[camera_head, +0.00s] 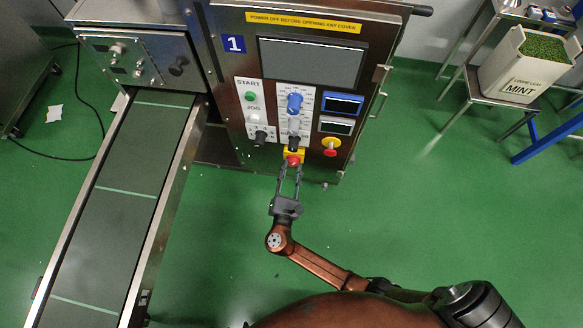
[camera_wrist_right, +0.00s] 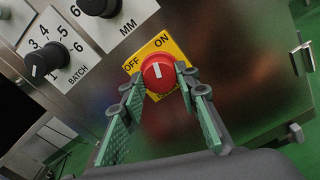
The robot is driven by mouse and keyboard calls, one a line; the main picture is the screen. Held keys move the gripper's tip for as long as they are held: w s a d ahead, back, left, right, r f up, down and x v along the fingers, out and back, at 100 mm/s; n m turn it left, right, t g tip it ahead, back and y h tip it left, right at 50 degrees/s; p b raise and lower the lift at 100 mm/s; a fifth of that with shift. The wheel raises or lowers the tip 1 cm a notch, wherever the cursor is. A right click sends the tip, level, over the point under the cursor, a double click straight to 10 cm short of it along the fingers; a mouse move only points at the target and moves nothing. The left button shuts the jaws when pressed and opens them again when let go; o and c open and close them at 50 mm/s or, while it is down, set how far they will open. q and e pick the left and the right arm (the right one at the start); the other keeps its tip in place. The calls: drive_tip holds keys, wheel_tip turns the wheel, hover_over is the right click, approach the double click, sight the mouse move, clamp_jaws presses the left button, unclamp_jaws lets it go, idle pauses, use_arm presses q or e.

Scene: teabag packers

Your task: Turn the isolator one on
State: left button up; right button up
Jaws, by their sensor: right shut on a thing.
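The isolator is a red round knob (camera_wrist_right: 158,72) with a short white mark, on a yellow plate (camera_wrist_right: 172,48) lettered OFF and ON. In the wrist view its mark points nearly straight up, roughly toward the word ON. In the head view the red knob (camera_head: 293,159) sits at the bottom of the panel of machine 1 (camera_head: 232,44). My right gripper (camera_head: 291,170) reaches it from below, its two fingers shut on either side of the knob; it also shows in the wrist view (camera_wrist_right: 158,80). My left gripper is not in view.
Above the isolator are black, grey and blue dials (camera_head: 294,103). A red button on yellow (camera_head: 331,147) is to its right, and the START and JOG strip (camera_head: 251,110) to its left. A conveyor (camera_head: 120,205) runs along the left. Green floor (camera_head: 450,200) is clear to the right.

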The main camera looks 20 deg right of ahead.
drive_tip(key=shift+s+d+m, duration=0.1)
drive_tip(key=shift+d+m, duration=0.1)
drive_tip(key=shift+m, duration=0.3)
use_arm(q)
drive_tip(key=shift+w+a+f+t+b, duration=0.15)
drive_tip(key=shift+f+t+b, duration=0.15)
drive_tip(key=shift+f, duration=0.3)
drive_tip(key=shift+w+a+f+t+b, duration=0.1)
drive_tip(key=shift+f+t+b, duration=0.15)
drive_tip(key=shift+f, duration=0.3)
use_arm(e)
drive_tip(key=shift+m, duration=1.7)
drive_tip(key=o, duration=1.1)
drive_tip(key=shift+o, duration=0.3)
drive_tip(key=shift+a, duration=0.1)
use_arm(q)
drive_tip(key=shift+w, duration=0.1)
use_arm(e)
drive_tip(key=v, duration=1.2)
